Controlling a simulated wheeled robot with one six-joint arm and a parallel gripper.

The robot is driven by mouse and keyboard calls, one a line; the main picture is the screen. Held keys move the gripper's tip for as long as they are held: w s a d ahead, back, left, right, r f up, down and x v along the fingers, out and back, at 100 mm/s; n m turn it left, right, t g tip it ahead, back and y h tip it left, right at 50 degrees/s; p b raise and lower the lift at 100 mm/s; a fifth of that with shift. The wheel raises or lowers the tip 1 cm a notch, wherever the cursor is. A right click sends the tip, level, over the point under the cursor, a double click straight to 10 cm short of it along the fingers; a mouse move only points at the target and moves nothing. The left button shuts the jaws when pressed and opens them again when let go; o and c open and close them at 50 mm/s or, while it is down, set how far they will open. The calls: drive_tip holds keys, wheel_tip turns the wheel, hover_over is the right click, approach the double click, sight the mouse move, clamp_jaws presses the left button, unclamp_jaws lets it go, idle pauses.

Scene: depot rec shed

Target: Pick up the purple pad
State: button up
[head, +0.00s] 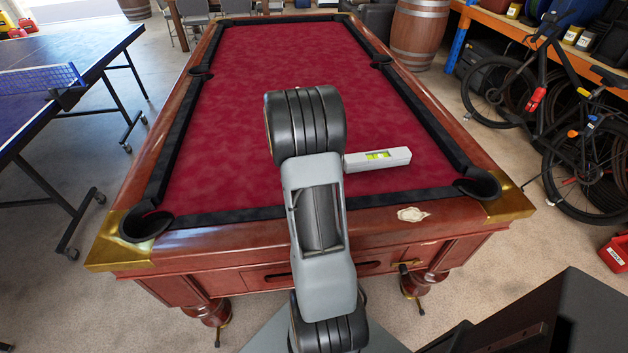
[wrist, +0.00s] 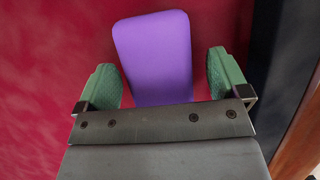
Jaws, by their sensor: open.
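The purple pad (wrist: 155,55) shows in the wrist view as a rounded rectangle over the red cloth. My gripper (wrist: 168,78) is open, with one green-padded finger on each side of the pad's near part. A gap shows between the pad and each finger. The far part of the pad reaches beyond the fingertips. The frames do not show clearly how high the fingers are over the cloth. In the head view my arm hides the pad and the gripper.
The pool table (head: 240,60) has a red bed, dark cushions and a wooden rim. A pale patch (head: 412,214) is on the near rim. A ping-pong table (head: 60,75) stands left, bikes (head: 580,120) right.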

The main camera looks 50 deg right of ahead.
drive_tip(key=shift+f, duration=0.2)
idle(0.4)
drive_tip(key=c, duration=1)
drive_tip(key=shift+r, duration=0.6)
wheel_tip(320, 180, up, 3)
drive_tip(key=shift+f, duration=0.1)
drive_tip(key=s+a+r, duration=0.9)
drive_tip(key=a, duration=0.1)
drive_tip(key=shift+s+a+r, duration=0.2)
drive_tip(key=shift+r, duration=0.05)
